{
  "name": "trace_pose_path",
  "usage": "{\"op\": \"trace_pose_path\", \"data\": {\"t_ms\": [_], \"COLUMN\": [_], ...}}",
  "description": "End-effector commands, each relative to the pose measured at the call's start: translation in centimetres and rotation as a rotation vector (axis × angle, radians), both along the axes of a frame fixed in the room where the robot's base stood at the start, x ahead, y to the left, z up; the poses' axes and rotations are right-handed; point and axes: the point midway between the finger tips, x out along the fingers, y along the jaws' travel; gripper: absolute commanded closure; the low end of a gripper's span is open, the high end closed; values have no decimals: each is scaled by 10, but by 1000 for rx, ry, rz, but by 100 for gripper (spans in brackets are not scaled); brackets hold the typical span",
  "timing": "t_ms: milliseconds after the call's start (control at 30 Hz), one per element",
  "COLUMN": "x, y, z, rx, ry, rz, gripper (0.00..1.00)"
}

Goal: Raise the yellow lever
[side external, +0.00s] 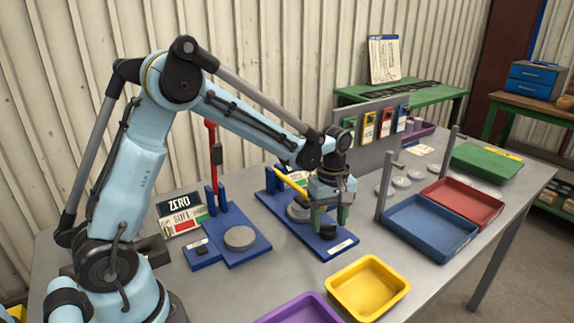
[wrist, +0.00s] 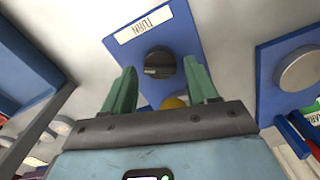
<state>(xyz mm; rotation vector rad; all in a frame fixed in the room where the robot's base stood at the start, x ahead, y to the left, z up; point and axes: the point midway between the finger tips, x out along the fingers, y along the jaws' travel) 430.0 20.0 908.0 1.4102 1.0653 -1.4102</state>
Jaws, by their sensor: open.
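The yellow lever (side external: 289,182) is on a blue base plate (side external: 322,245) in the side view, slanting down to the right toward my gripper (side external: 331,228). The lever's far end is hidden behind the gripper. In the wrist view its rounded yellow end (wrist: 174,102) shows between the green fingers, close to the gripper body. My gripper (wrist: 159,64) is open, fingers pointing down over the plate. A black knob (wrist: 158,63) beside a TURN label (wrist: 144,25) lies beyond the fingertips. I cannot tell whether a finger touches the lever.
A red lever (side external: 214,150) stands upright on another blue plate (side external: 247,250) with a grey disc. A yellow tray (side external: 368,289), purple tray (side external: 300,310), blue tray (side external: 430,229) and red tray (side external: 462,203) lie around. A grey panel with coloured tags stands behind. Bare table lies between plate and trays.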

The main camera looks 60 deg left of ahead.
Motion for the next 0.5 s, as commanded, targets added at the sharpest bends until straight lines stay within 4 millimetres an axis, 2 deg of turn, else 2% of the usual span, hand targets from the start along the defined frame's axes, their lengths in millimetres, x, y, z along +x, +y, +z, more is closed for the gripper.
{"op": "trace_pose_path", "data": {"t_ms": [233, 500], "x": [-7, -37], "y": [-5, -9], "z": [15, 62], "rx": [2, 37], "ry": [-29, -170], "rz": [-89, -377], "gripper": [42, 42]}}
